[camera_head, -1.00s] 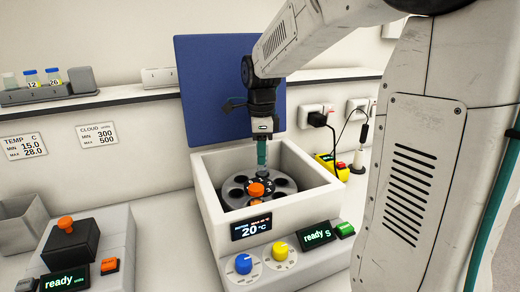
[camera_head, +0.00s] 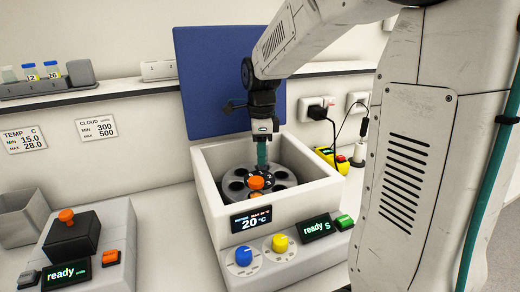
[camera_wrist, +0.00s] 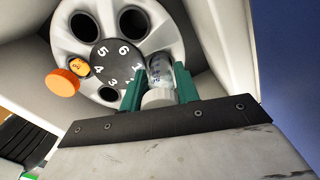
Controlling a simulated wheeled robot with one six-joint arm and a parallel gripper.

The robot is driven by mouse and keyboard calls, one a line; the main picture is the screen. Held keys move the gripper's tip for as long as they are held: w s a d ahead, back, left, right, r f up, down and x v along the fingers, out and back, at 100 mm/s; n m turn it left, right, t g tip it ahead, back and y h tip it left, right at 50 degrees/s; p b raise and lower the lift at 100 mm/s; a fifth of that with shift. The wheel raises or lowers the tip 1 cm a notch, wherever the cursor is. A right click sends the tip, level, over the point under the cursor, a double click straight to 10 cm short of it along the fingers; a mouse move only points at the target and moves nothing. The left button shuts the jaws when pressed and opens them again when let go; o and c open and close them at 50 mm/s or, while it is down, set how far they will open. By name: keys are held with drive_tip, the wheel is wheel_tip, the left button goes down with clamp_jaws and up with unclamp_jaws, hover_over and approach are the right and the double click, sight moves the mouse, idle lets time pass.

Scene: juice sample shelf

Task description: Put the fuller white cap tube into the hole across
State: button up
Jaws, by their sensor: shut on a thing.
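My gripper (camera_wrist: 160,88) is shut on a white cap tube (camera_wrist: 158,98). The tube's clear body with a printed label shows between the teal fingers, beyond the cap, over the right side of the rotor. In the head view my gripper (camera_head: 262,152) points straight down into the white box, and the held tube cannot be made out. The grey rotor (camera_head: 285,175) has numbered holes around a dark hub (camera_wrist: 113,60). Several holes look dark and empty. Whether the tube's lower end is inside a hole is unclear. Its liquid level is unclear.
An orange cap tube (camera_wrist: 62,82) sits in the rotor, left of the hub in the wrist view. The box walls (camera_head: 310,192) surround the rotor closely. A blue lid (camera_head: 205,80) stands behind. A device with an orange knob (camera_head: 66,215) is at left. Shelf tubes (camera_head: 30,73) stand back left.

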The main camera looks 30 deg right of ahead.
drive_tip(key=shift+f, duration=1.15)
idle(0.4)
drive_tip(key=shift+r, duration=0.1)
drive_tip(key=shift+r, duration=2.65)
drive_tip(key=o, duration=1.1)
